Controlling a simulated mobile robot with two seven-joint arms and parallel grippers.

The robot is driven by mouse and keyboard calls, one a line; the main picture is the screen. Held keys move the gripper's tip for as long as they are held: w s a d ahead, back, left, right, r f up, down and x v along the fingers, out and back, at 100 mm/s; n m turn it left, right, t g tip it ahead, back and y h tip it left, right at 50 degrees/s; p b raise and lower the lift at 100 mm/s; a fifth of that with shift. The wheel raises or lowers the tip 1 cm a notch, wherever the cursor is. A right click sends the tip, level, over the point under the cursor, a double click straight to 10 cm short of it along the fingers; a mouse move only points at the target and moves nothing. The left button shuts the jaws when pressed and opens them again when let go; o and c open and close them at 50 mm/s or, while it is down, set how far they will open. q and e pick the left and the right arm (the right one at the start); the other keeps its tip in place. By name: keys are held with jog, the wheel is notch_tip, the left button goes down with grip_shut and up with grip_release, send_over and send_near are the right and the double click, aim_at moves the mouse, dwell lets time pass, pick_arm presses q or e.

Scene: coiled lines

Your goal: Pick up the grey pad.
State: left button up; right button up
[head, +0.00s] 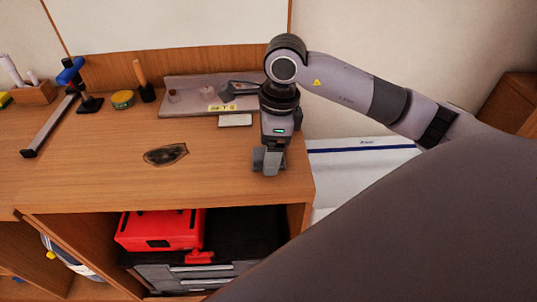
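A small flat pale-grey pad (235,120) lies on the wooden worktop (90,175), just in front of a grey tray; it looks like the grey pad. My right gripper (267,164) points down near the front right corner of the worktop, to the right of the pad and nearer to me. Its fingers are small and seen at an angle, so I cannot tell whether they are apart or hold anything. My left gripper is not in view.
The grey tray (190,99) with small items stands at the back. A dark oval patch or packet (166,154) lies mid-worktop. A yellow tin (122,99), a blue-topped tool (72,75) and a long bar (48,128) are at left. A red case (160,229) sits below.

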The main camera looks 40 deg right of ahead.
jog(key=shift+c, duration=0.3)
jog(key=c, duration=1.1)
jog(key=shift+r, duration=0.1)
notch_tip(320, 180, up, 20)
jog(key=shift+f+p, duration=0.1)
jog(key=shift+p, duration=1)
jog(key=shift+o, duration=0.7)
